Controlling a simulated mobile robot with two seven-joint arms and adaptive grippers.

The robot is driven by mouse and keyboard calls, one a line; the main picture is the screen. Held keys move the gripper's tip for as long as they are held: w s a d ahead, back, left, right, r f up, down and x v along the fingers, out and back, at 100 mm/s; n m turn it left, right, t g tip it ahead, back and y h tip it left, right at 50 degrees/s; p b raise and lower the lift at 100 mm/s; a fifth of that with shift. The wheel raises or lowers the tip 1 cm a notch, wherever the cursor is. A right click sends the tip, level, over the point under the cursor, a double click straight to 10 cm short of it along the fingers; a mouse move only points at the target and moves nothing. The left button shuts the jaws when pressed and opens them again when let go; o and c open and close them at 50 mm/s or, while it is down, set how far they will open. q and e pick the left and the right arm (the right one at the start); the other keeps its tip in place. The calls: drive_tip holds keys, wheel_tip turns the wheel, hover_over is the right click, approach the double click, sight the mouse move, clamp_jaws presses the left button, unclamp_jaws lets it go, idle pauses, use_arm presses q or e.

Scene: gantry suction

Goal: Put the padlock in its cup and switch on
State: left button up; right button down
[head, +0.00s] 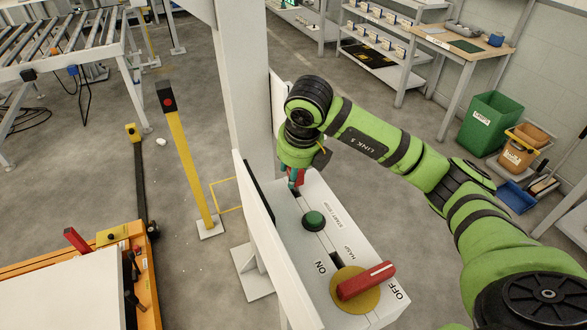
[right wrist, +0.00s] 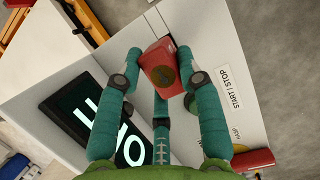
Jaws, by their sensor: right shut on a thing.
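The red padlock (right wrist: 160,62) is between the teal fingers of my right gripper (right wrist: 159,72), which are closed around it above the white control box. In the head view, the right gripper (head: 294,179) is at the box's far end, with the padlock mostly hidden. The switch is a red handle (head: 366,281) on a yellow disc (head: 349,300) at the box's near end. The handle's outer end points right, close to the OFF label; ON is on the disc's left. I cannot make out the padlock's cup. My left gripper is not in view.
A green button (head: 313,220) labelled START / STOP sits on the white box (head: 332,243) between gripper and switch. A white post (head: 244,80) rises behind. A yellow post (head: 193,165) stands left.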

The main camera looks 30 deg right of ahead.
drive_tip(key=shift+f+b, duration=1.7)
drive_tip(key=shift+f, duration=0.25)
drive_tip(key=c, duration=0.7)
unclamp_jaws()
drive_tip(key=shift+r, duration=0.15)
drive_tip(key=shift+c, duration=0.2)
drive_tip(key=v, duration=1.2)
drive_tip(key=shift+c, duration=0.2)
